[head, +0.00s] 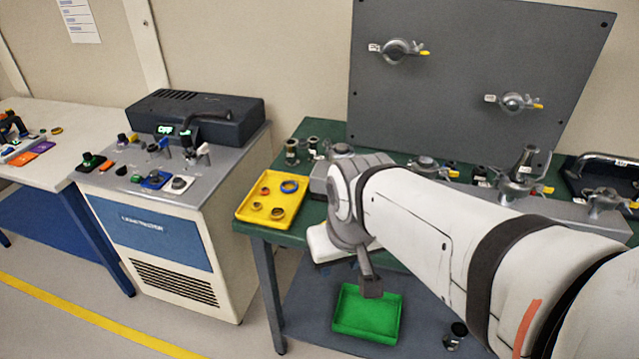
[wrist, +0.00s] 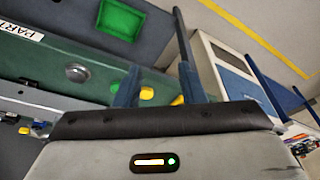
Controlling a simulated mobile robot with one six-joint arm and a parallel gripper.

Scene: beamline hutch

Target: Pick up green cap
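A small green piece (head: 90,159) sits at the left edge of the grey-topped cabinet in the head view. It is too small to tell for sure that it is the green cap. My gripper is over the front of the green bench in the head view, well to the right of both. In the wrist view my gripper (wrist: 158,84) has its two fingers apart, with nothing seen held between them.
A yellow tray (head: 244,212) with several rings stands at the bench's left corner. A green tray (head: 367,334) lies low under the bench edge. Valves and fittings crowd the bench back, before a grey panel (head: 470,75).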

